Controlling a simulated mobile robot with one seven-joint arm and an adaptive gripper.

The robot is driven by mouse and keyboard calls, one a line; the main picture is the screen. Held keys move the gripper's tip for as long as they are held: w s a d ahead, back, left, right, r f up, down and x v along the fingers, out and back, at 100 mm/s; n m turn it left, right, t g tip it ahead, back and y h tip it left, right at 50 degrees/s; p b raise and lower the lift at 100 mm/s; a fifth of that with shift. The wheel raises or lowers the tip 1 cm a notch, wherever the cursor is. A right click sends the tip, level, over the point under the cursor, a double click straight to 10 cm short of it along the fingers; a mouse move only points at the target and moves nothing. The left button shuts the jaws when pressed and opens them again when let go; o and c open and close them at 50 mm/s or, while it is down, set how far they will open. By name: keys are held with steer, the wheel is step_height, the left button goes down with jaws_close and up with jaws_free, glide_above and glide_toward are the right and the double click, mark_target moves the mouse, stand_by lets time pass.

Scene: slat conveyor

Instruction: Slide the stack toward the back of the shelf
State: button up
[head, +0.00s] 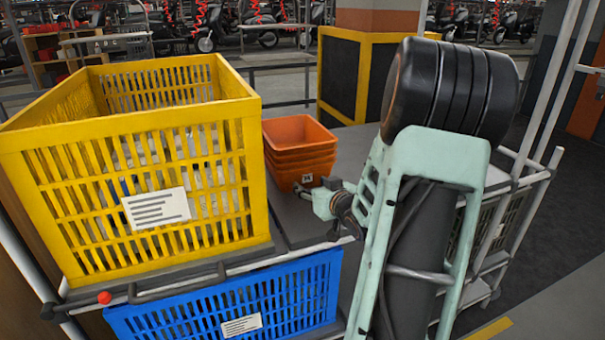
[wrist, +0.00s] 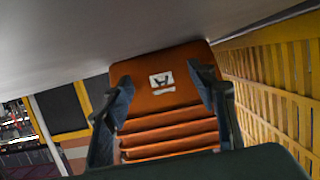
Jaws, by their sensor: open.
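The stack (head: 299,150) is several nested orange bins standing upright on the grey shelf, just right of the yellow crate. The lowest bin carries a small white label with a dark mark. In the wrist view the stack (wrist: 165,100) fills the middle, with the label between my fingers. My gripper (wrist: 160,97) is open, its dark fingers spread in front of the stack's near face. In the head view my gripper (head: 309,189) is low at the stack's front. I cannot tell whether the fingers touch it. The shelf (head: 365,150) shows bare behind and to the right.
A large yellow slatted crate (head: 135,165) stands close on the stack's left; its wall (wrist: 275,70) also shows in the wrist view. A blue crate (head: 225,305) sits on the level below. A black panel with yellow frame (head: 350,75) stands behind the shelf.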

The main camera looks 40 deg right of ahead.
mark_target(306, 178)
steer(key=shift+w+d+r, duration=0.1)
steer(key=shift+w+d, duration=0.05)
steer(key=shift+w, duration=0.7)
steer(key=shift+w+d+r, duration=0.1)
steer(key=shift+w+d, duration=0.05)
steer(key=shift+w, duration=0.7)
steer(key=shift+b+x, duration=0.3)
steer(key=shift+x, duration=1.05)
steer(key=shift+w+d+r, duration=0.1)
steer(key=shift+w+d, duration=0.1)
steer(key=shift+w, duration=0.6)
steer(key=shift+w+d+f, duration=0.1)
steer(key=shift+w+d, duration=0.1)
steer(key=shift+w, duration=0.65)
steer(key=shift+w+d+r, duration=0.1)
steer(key=shift+w+d, duration=0.05)
steer(key=shift+w, duration=0.65)
steer(key=shift+s, duration=0.4)
steer(key=s+a, duration=0.1)
steer(key=s, duration=0.4)
steer(key=s+a+p, duration=0.1)
steer(key=s, duration=0.4)
steer(key=s+a, duration=0.1)
steer(key=s, duration=0.5)
steer(key=shift+a+r, duration=0.1)
steer(key=shift+a, duration=0.25)
steer(key=shift+w, duration=0.1)
